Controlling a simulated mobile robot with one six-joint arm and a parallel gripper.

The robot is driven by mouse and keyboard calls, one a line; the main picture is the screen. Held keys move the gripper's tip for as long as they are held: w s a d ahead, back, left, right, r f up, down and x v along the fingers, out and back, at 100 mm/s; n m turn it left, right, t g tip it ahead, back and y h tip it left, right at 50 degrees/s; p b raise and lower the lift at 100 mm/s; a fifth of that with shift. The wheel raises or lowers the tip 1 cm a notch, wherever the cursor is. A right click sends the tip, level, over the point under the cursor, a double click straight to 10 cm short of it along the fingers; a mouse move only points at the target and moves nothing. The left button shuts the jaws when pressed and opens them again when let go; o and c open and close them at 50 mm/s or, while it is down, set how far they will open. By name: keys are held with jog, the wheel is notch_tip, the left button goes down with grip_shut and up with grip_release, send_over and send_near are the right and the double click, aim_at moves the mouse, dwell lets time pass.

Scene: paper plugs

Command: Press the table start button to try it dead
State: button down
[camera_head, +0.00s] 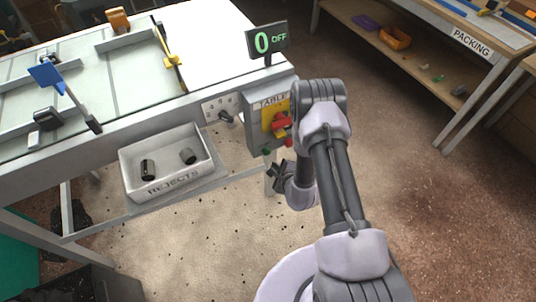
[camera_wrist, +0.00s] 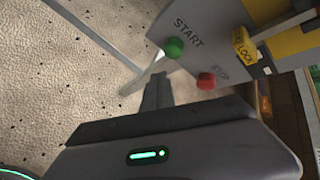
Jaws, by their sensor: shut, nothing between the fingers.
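The green start button (camera_wrist: 174,47) sits on the grey control panel (camera_wrist: 200,20), beside the printed word START. A red stop button (camera_wrist: 206,81) is next to it. My gripper (camera_wrist: 157,88) is shut and empty, its fingertips just short of the green button in the wrist view; I cannot tell whether they touch. In the head view my gripper (camera_head: 279,174) is low beside the box marked TABLE (camera_head: 255,118), partly hidden by my arm. A yellow lock tag (camera_wrist: 244,46) hangs near the buttons, and a red piece (camera_head: 281,122) shows on the yellow plate.
A blue paddle (camera_head: 47,76) and yellow gate (camera_head: 172,61) are on the table. A packing bench (camera_head: 472,42) stands at right; the floor between is open.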

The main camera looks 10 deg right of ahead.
jog(key=shift+w+a, duration=0.25)
jog(key=shift+w, duration=0.85)
jog(key=shift+w, duration=0.1)
dwell(1.1)
jog(key=shift+w+a, duration=0.1)
jog(key=shift+w, duration=0.2)
jog(key=shift+w+a+b, duration=0.15)
jog(key=shift+w+b, duration=0.25)
jog(key=shift+w, duration=0.1)
dwell(0.6)
jog(key=shift+s, duration=0.1)
jog(key=shift+s+d, duration=0.25)
jog(key=shift+s, duration=0.6)
jog(key=s, duration=0.2)
jog(key=s+d, duration=0.1)
jog(key=s, duration=0.1)
jog(key=shift+s+d+p, duration=0.15)
jog(key=shift+s+p, duration=0.25)
